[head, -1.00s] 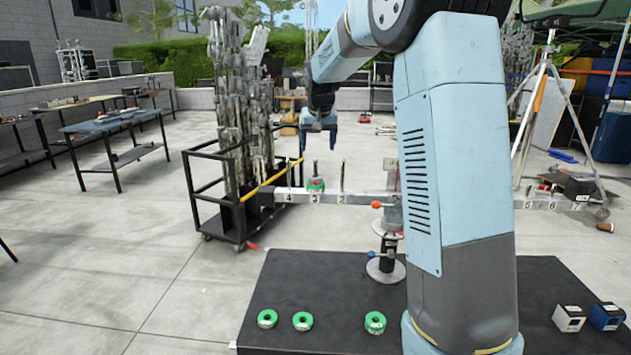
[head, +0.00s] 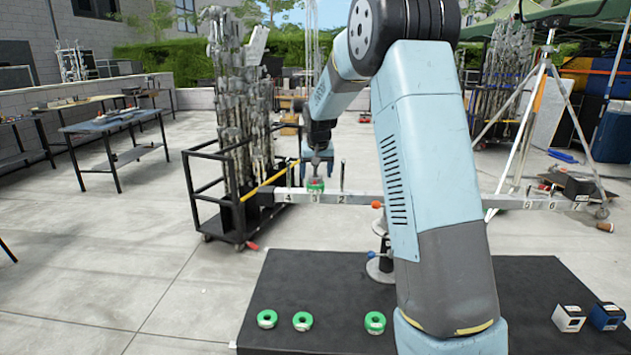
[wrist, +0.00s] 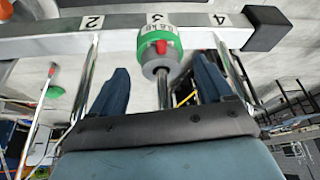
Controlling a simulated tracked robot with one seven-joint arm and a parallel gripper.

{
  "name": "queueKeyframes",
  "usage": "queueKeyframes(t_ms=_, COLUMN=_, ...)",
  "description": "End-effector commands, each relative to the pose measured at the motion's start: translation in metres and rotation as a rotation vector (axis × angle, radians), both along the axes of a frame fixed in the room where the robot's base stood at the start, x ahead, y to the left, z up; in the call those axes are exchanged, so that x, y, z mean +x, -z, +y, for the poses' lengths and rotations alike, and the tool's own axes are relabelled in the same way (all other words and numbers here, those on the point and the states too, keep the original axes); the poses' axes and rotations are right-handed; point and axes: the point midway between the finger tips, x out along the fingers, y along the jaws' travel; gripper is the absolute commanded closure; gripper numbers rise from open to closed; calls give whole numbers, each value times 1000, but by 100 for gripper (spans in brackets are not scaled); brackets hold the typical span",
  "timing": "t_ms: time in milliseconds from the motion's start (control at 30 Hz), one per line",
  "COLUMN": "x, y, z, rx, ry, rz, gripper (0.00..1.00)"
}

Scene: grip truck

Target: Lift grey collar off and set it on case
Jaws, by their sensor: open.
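The grey collar (wrist: 158,59) has a red knob and sits on the post at mark 3, against a green disc (wrist: 158,40) on the bar (wrist: 110,28). In the head view the green disc (head: 315,185) shows but the collar is hard to make out. My gripper (wrist: 161,68) is open, with one finger on each side of the post and the tips beside the collar, apparently apart from it. In the head view my gripper (head: 318,172) is just above the disc. The black case (head: 300,272) stands in front, its top partly hidden by my arm.
Several green discs, one at the left (head: 267,319), lie on the case. A white block (head: 569,318) and a blue block (head: 606,316) stand at its right. Bare posts rise at marks 2 and 4. A black cart (head: 240,220) stands behind the bar's left end. The case's middle left is clear.

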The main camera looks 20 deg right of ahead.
Motion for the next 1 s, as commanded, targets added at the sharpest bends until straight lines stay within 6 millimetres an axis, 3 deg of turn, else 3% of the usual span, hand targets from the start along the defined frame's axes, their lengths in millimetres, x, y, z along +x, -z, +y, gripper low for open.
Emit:
queueKeyframes(t_ms=133, x=6, y=16, z=-1, rx=0, ry=0, rz=1, gripper=20)
queueKeyframes(t_ms=367, x=7, y=17, z=-1, rx=0, ry=0, rz=-1, gripper=20)
queueKeyframes(t_ms=1000, x=7, y=17, z=-1, rx=0, ry=0, rz=0, gripper=81)
